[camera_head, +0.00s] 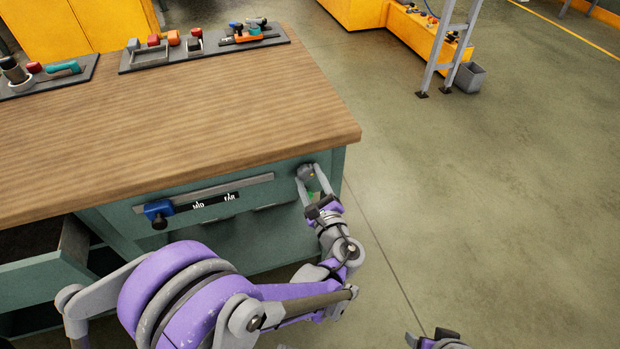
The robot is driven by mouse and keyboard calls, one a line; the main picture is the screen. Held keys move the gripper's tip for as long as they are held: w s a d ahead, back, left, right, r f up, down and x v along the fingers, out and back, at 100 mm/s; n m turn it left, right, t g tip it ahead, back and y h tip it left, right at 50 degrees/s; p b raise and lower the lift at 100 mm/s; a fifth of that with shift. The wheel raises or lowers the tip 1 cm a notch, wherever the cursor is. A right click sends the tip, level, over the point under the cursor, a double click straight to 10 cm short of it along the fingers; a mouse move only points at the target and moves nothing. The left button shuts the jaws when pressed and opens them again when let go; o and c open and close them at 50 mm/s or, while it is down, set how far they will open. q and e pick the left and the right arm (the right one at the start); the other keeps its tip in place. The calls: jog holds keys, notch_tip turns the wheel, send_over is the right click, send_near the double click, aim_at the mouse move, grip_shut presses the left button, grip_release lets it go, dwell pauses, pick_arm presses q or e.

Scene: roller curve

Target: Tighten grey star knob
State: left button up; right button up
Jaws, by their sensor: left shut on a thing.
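The grey star knob (307,171) is on the green front panel of the workbench, near its right end and just under the wooden top. My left gripper (309,186) reaches up to it from below with its fingers around it, shut on the knob. The fingers partly hide the knob, and a small green patch shows between them. Part of my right gripper (434,341) shows at the bottom edge, over the floor and away from the bench. Its fingers are mostly cut off.
A blue slider with a black knob (158,213) sits on a grey rail (215,190) beside a black label reading MID and FAR. An open drawer (45,275) juts out at the left. Tool trays (130,62) lie on the wooden top (200,115). The floor at the right is clear.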

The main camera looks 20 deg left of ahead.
pick_arm(q)
jog(key=o, duration=1.4)
jog(key=shift+c, duration=0.2)
jog(key=v, duration=1.1)
jog(key=shift+p, duration=0.4)
jog(key=shift+w, duration=0.1)
